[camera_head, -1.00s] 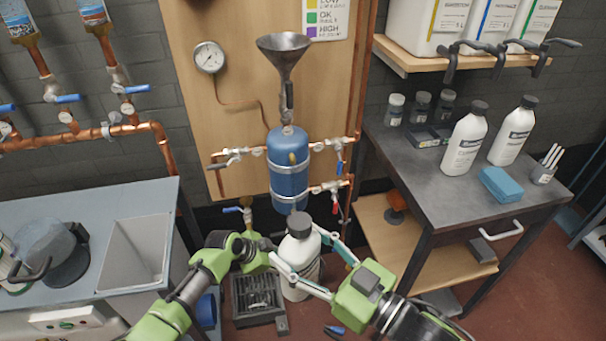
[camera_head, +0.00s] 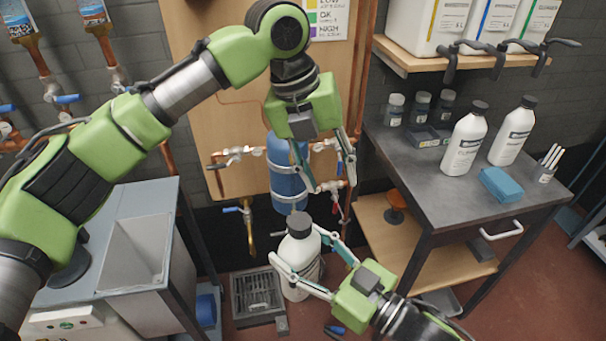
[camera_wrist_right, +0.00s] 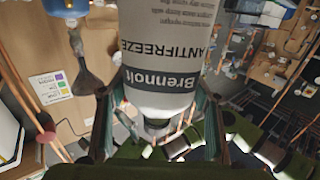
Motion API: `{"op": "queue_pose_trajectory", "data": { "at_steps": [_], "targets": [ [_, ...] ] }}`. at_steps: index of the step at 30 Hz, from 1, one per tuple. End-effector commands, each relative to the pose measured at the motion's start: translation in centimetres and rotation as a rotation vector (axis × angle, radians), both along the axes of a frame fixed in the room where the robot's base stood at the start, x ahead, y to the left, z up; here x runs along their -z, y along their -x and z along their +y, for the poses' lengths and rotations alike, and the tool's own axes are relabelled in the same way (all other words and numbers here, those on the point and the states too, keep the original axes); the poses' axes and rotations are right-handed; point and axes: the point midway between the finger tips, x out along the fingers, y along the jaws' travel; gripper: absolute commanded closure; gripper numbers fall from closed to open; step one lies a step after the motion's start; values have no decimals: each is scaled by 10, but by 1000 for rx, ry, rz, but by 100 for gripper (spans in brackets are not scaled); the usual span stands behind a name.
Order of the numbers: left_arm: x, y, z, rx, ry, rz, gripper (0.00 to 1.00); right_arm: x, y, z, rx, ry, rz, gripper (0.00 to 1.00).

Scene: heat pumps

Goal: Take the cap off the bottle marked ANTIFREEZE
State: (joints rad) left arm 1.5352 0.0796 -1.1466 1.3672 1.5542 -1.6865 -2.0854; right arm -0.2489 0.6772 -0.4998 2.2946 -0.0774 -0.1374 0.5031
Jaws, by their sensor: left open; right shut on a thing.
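The bottle (camera_head: 300,263) marked ANTIFREEZE is white with a dark cap (camera_head: 299,224) on top. It stands upright in the head view, and its upside-down label shows close up in the right wrist view (camera_wrist_right: 165,62). My right gripper (camera_head: 297,243) is shut around the bottle's body, one finger on each side, below the cap. My left gripper (camera_head: 331,187) is open and empty, pointing down above and slightly right of the cap, apart from it. The bottle's base is partly hidden by the right gripper.
A blue tank (camera_head: 287,185) with copper pipes and valves is on the wooden panel behind. A floor drain grate (camera_head: 255,293) lies left of the bottle. On the right, a dark workbench (camera_head: 437,200) holds two similar bottles (camera_head: 466,140) (camera_head: 513,132) and a blue sponge (camera_head: 502,184).

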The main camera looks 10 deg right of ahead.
Motion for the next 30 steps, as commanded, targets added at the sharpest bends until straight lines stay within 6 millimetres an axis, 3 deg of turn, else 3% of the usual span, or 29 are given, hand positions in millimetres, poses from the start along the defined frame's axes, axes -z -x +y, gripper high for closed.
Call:
{"op": "queue_pose_trajectory", "data": {
  "at_steps": [1,6,12,30],
  "targets": [
    [-15,13,8,98,-57,-36,59,-2,0,0,-1,-3,-5,100],
    [-41,46,36,349,-217,-81,59,-2,0,0,-1,-3,-5,100],
    [-51,61,53,471,-300,-88,59,-2,0,0,-1,-3,-5,100],
    [22,62,54,476,-304,-88,59,-3,0,0,-1,-3,-5,100]
  ]
}}
